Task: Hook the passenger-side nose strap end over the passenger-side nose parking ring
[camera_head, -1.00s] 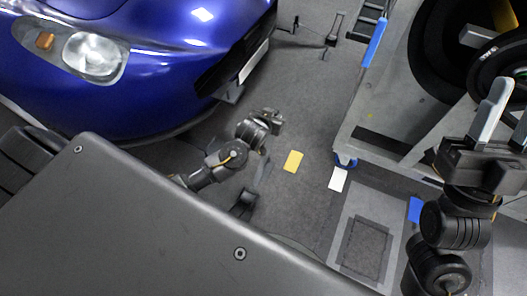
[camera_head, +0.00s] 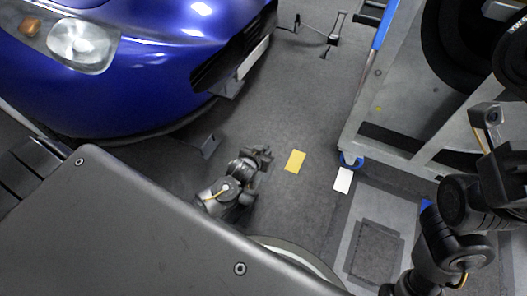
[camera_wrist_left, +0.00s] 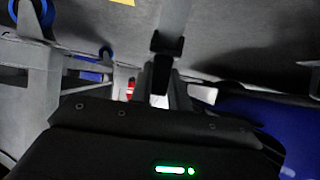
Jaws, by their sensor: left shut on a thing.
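My left gripper (camera_head: 258,158) is low over the floor, in front of the blue car's nose (camera_head: 160,110). In the left wrist view its fingers (camera_wrist_left: 163,88) are shut on the dark end piece of a grey strap (camera_wrist_left: 175,20), the strap end, which runs up out of the picture. A dark angled plate (camera_head: 207,145) shows on the floor just left of this gripper; I cannot tell whether it belongs to the parking ring. The ring itself is not clearly visible and may be hidden by my arm.
A grey frame with a blue post (camera_head: 383,25) and caster (camera_head: 351,160) stands right. A yellow card (camera_head: 295,161) and a white card (camera_head: 343,180) lie on the floor. A dark floor fitting (camera_head: 331,40) stands at the back. The floor between car and frame is mostly clear.

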